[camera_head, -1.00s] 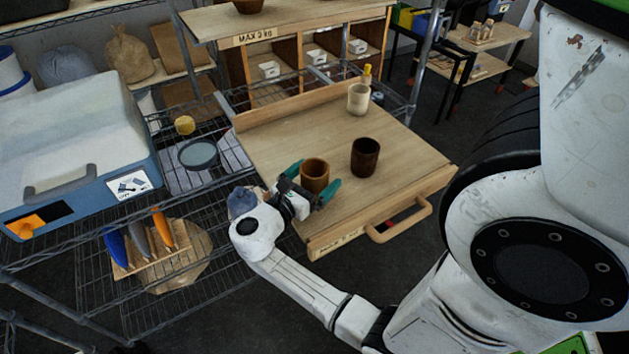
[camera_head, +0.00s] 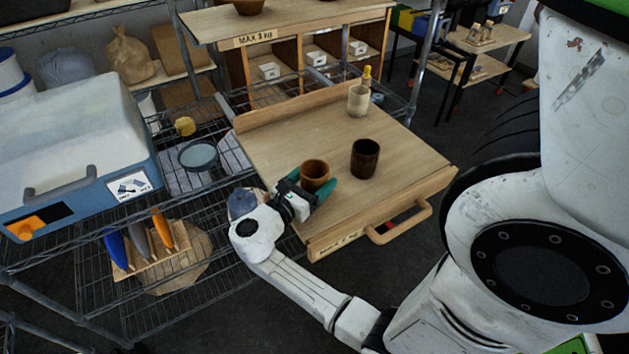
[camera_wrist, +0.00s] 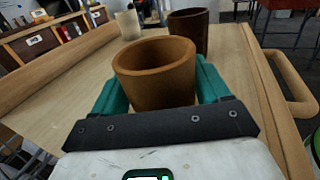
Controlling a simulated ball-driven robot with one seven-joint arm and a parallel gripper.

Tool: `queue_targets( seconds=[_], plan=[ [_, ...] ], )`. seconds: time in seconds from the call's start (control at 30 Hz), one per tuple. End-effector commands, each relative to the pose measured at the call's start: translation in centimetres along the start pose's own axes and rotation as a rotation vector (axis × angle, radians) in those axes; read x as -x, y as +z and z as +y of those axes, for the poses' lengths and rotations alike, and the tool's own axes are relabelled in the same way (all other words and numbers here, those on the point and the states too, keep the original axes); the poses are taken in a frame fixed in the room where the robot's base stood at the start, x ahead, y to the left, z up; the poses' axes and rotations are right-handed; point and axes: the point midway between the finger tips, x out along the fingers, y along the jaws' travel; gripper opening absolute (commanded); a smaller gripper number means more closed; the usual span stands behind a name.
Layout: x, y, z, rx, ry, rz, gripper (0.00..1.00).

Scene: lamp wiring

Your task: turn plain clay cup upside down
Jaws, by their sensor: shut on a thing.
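A brown clay cup (camera_head: 315,174) stands upright near the front left edge of the wooden board, its open mouth up. In the wrist view the same cup (camera_wrist: 155,72) sits between the teal fingers. My gripper (camera_head: 318,188) is shut on this cup from its near side. A dark brown cup (camera_head: 365,158) stands upright to its right. A pale cream cup (camera_head: 358,100) stands at the back of the board. Which cup the task calls plain is not marked in the pictures.
The wooden board (camera_head: 290,137) has a raised back rail and a front handle (camera_head: 402,222). Its middle is clear. A blue-grey case (camera_head: 75,150) and a round dark dish (camera_head: 198,155) are on the wire shelf at left. Small compartments (camera_head: 310,58) stand behind.

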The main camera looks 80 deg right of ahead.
Motion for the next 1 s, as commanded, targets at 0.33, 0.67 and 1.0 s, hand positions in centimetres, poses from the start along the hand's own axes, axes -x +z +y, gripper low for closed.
queue_targets(
  seconds=[0.33, 0.67, 1.0],
  plan=[
    [0.3, 3.7, -0.2, -0.007, 0.002, -0.001, 0.35],
    [5.4, 9.9, -4.8, -0.003, 0.006, 0.001, 0.35],
    [9.7, 12.5, -8.7, -0.001, 0.002, 0.000, 0.35]
  ],
)
